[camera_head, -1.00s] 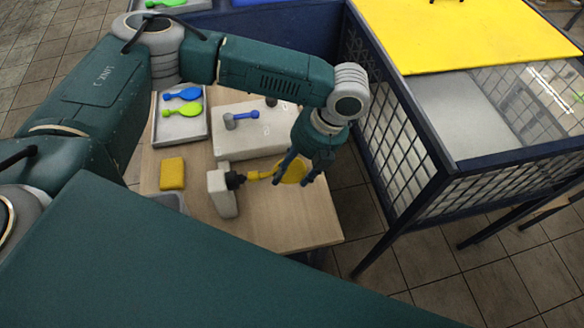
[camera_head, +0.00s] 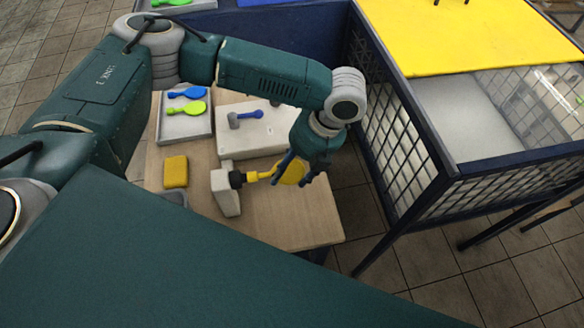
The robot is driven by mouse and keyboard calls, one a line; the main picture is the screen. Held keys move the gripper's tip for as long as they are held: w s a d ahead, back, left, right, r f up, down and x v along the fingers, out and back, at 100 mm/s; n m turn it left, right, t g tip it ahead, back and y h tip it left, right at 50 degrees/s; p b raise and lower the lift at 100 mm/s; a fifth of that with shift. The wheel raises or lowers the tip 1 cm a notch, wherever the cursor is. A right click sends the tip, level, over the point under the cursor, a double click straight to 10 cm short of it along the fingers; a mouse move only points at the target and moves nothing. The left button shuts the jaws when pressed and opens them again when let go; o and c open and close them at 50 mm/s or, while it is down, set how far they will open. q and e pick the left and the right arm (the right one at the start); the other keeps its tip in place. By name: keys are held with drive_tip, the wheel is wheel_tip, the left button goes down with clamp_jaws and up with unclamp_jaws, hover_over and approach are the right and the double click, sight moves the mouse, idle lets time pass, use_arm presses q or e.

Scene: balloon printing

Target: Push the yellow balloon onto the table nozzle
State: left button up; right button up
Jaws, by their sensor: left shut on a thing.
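The yellow balloon (camera_head: 291,172) is flat and paddle-shaped, with a narrow neck pointing left. My left gripper (camera_head: 296,178) is shut on its wide part, and the fingers hide some of it. The table nozzle (camera_head: 237,180) is a dark tip on a white block (camera_head: 225,192) that stands on the wooden table. The balloon's neck end meets the nozzle tip; I cannot tell how far it is over it. My right gripper does not show.
A yellow block (camera_head: 176,172) lies left of the nozzle. A tray (camera_head: 187,129) holds a blue and a green balloon. A white box (camera_head: 262,138) with a blue-handled hammer-like thing stands behind. A dark-framed mesh cage (camera_head: 400,150) stands close on the right.

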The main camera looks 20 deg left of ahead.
use_arm(q)
drive_tip(key=o, duration=1)
drive_tip(key=shift+c, duration=0.2)
drive_tip(key=p+v, duration=0.3)
drive_tip(key=shift+r, duration=0.4)
drive_tip(key=shift+p+v, duration=0.8)
drive_tip(key=shift+v, duration=1.85)
drive_tip(key=shift+d, duration=0.1)
drive_tip(key=shift+f, duration=0.1)
